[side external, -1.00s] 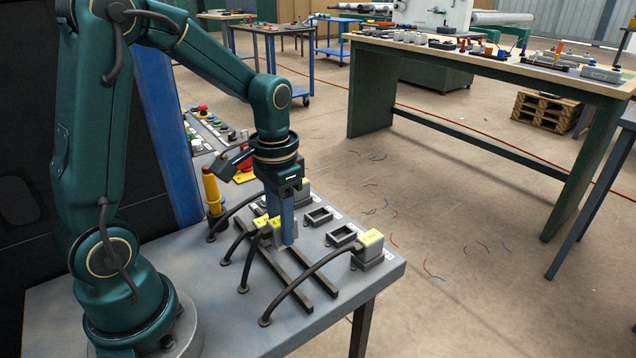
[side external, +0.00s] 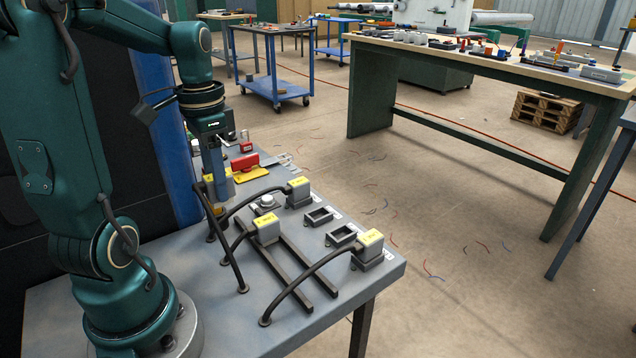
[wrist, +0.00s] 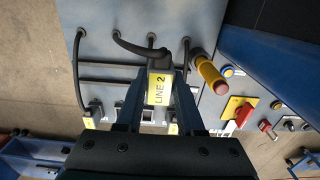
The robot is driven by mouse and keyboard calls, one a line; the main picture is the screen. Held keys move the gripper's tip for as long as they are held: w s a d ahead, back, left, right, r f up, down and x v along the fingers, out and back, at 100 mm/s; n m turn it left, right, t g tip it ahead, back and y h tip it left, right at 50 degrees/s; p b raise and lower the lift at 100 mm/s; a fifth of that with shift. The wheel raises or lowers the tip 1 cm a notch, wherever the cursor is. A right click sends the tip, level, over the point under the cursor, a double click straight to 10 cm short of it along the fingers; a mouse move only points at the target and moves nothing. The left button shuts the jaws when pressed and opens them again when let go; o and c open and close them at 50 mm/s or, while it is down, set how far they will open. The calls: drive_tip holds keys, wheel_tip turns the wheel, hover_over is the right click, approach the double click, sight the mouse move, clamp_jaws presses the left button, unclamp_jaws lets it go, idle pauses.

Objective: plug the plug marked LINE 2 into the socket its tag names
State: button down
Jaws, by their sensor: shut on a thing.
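The plug marked LINE 2 (wrist: 160,86) is between my gripper's fingers (wrist: 158,76) in the wrist view, its yellow tag facing the camera. In the side view my gripper (side external: 219,184) is shut on it above the rear left of the bench; the plug is mostly hidden there. Its black cable (side external: 231,255) rises from the bench to the gripper. Two empty rectangular sockets (side external: 319,216) and (side external: 342,235) stand in the row along the right edge, between two sockets with plugs in them. The small socket labels are unreadable.
Yellow-tagged plugs sit at the row's back (side external: 299,192) and front (side external: 367,249). Another plug (side external: 265,229) rests by two dark rails (side external: 296,262). A yellow post with a red top (wrist: 208,73) stands close to my gripper. A red-handled switch (side external: 246,166) is behind.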

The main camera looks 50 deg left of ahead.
drive_tip(key=c, duration=1.4)
unclamp_jaws()
drive_tip(key=shift+c, duration=0.2)
clamp_jaws()
